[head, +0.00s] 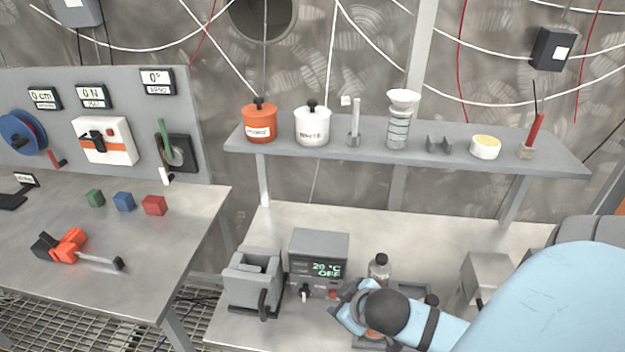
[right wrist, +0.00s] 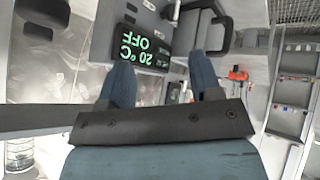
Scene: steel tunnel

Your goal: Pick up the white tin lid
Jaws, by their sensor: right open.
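The white tin (head: 312,128) stands upright on the grey shelf, with its white lid (head: 312,110) on top and a black knob on the lid. An orange tin (head: 260,124) with a similar knob stands just left of it. My right gripper (head: 349,301) is low over the lower bench, below and to the right of the white tin and well apart from it. In the right wrist view my right gripper (right wrist: 163,72) has its two blue fingers apart with nothing held between them. My left gripper is not in view.
The shelf (head: 290,148) also holds a rod in a stand, a coiled glass piece (head: 400,118), a pale yellow dish (head: 485,147) and a red stick. Below are a temperature box (head: 319,258), a grey device (head: 253,280) and a bottle (head: 379,266) near my gripper.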

